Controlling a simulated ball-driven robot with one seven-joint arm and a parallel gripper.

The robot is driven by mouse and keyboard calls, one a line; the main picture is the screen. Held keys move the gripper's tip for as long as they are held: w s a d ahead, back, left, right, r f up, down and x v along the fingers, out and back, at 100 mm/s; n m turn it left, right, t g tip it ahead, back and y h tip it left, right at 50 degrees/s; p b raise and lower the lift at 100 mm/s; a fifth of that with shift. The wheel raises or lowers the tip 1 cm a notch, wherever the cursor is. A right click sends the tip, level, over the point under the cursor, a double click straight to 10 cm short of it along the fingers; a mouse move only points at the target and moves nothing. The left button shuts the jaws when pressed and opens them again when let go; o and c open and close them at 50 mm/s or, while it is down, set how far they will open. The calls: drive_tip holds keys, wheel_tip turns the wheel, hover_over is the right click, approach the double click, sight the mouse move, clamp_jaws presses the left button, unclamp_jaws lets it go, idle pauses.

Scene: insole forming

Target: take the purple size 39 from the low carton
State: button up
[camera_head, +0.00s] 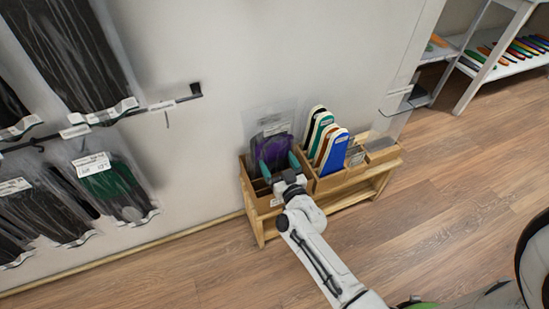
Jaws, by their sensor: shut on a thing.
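A purple insole (272,148) in a clear bag stands upright in the left part of a low carton (263,204) on a small wooden stand. My gripper (279,165) reaches over the carton from the front. Its two green-tipped fingers are shut on the purple insole, one on each side of its lower part. The size print on the bag is too small to read. My gripper and wrist hide the carton's middle and the insole's lower end.
Beside it, another carton section (332,180) holds several upright insoles, white, green, brown and blue. Bagged dark insoles (115,187) hang on wall hooks at left. A white shelf (497,62) stands at the back right. The wooden floor (430,220) right of the stand is clear.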

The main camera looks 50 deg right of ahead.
sight(276, 131)
drive_tip(key=shift+c, duration=0.6)
drive_tip(key=shift+r, duration=0.1)
wheel_tip(276, 131, up, 12)
drive_tip(key=p, duration=0.9)
drive_tip(key=shift+r+p, duration=0.15)
drive_tip(key=shift+p, duration=0.15)
drive_tip(key=v, duration=1.8)
drive_tip(key=shift+b, duration=0.45)
